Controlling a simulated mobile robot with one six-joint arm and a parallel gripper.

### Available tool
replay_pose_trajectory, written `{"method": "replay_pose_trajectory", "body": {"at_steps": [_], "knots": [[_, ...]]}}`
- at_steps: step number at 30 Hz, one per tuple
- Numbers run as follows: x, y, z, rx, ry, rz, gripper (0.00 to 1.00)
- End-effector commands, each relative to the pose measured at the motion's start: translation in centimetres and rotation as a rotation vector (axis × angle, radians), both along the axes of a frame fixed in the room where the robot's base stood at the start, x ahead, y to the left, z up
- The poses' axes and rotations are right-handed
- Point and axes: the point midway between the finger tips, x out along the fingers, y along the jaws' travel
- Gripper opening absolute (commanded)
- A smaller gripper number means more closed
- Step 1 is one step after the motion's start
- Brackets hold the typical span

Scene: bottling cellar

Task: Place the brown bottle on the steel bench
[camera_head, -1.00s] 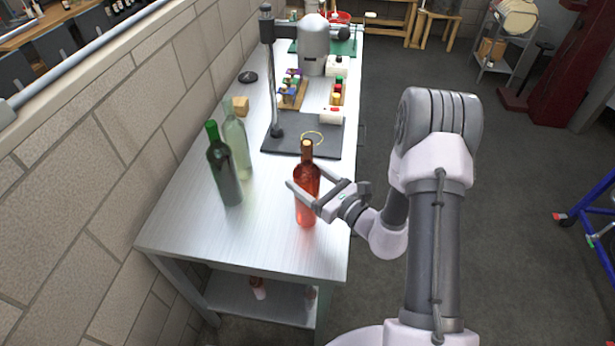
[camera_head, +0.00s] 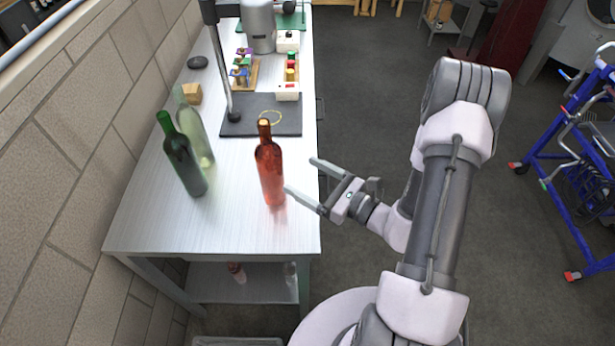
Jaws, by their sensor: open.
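The brown bottle (camera_head: 270,172), reddish-brown with a tan top, stands upright on the steel bench (camera_head: 238,228), near its right edge. My gripper (camera_head: 302,176) is open and empty just to the right of the bottle, its fingers pointing left toward it. The bottle is not between the fingers. The nearer fingertip shows close beside the bottle's lower right side; I cannot tell the exact gap.
A dark green bottle (camera_head: 183,158) and a pale clear-green bottle (camera_head: 194,128) stand to the left on the bench. A dark stand base (camera_head: 258,128) lies behind the brown bottle. A blue trolley (camera_head: 560,190) stands at the right. Floor between is clear.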

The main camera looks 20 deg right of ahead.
Motion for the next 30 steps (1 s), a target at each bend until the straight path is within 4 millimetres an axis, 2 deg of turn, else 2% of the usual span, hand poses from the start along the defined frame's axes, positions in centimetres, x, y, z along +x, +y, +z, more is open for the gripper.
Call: {"method": "replay_pose_trajectory", "body": {"at_steps": [2,5,6,8,9,12,14,16,18,21,25,30], "knots": [[-0.3,1.0,1.2,-0.022,-0.018,0.055,0.85],[-1.7,5.9,5.6,-0.133,-0.079,0.3,0.85],[-3.2,8.6,7.6,-0.209,-0.107,0.442,0.85],[-6.4,12.3,9.9,-0.357,-0.145,0.66,0.85],[-8.7,14.1,10.9,-0.47,-0.166,0.792,0.85],[-14.1,16.0,12.0,-0.8,-0.217,1.063,0.85],[-16.5,15.6,12.3,-1.029,-0.253,1.174,0.85],[-18.2,14.3,13.0,-1.309,-0.305,1.246,0.85],[-18.7,12.7,14.1,-1.574,-0.362,1.253,0.85],[-18.6,10.8,16.3,-1.867,-0.441,1.194,0.85],[-18.2,9.6,18.5,-2.066,-0.504,1.11,0.85],[-18.1,9.3,19.0,-2.106,-0.514,1.087,0.85]]}}
